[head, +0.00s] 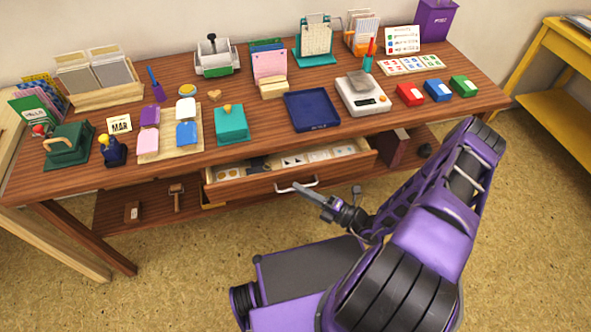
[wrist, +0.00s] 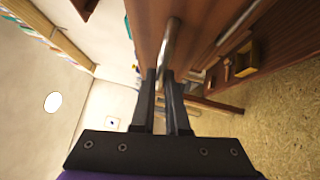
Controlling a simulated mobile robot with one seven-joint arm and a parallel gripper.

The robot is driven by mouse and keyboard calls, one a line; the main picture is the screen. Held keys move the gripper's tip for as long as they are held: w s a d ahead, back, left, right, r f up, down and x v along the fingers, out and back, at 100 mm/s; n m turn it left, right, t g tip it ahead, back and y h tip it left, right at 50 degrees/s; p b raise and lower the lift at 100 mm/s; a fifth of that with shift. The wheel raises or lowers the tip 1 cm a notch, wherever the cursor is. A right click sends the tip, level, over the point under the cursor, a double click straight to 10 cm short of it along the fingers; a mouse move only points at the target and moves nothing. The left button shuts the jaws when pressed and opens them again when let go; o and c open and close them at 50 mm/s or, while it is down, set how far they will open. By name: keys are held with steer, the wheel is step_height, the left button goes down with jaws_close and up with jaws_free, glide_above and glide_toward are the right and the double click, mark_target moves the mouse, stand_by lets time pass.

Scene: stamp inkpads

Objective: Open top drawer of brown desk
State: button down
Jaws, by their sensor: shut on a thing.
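The brown desk (head: 247,113) stands against the wall. Its top drawer (head: 243,186) is pulled partly out below the desktop, and papers and small items show inside. The drawer has a silver bar handle (head: 297,186) on its front. My gripper (head: 299,186) is at the handle. In the wrist view my gripper's two dark fingers (wrist: 167,88) are around the silver handle (wrist: 170,45), which runs between them. The drawer front (wrist: 145,22) fills the top middle of that view. The gripper is shut on the handle.
The desktop holds several stamps, inkpads, a blue tray (head: 312,111), a scale (head: 363,95) and card racks. A lower shelf (head: 155,207) carries a wooden mallet (head: 177,196). A yellow shelf unit (head: 548,98) stands at the right. The floor in front is clear around my base.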

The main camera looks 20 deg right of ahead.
steer(key=s, duration=1.2)
steer(key=shift+s, duration=0.3)
steer(key=c, duration=0.9)
jaws_free()
steer(key=shift+s+d, duration=0.1)
steer(key=b+v, duration=0.1)
steer(key=v, duration=1.6)
steer(key=shift+d+b, duration=0.15)
steer(key=shift+b, duration=0.2)
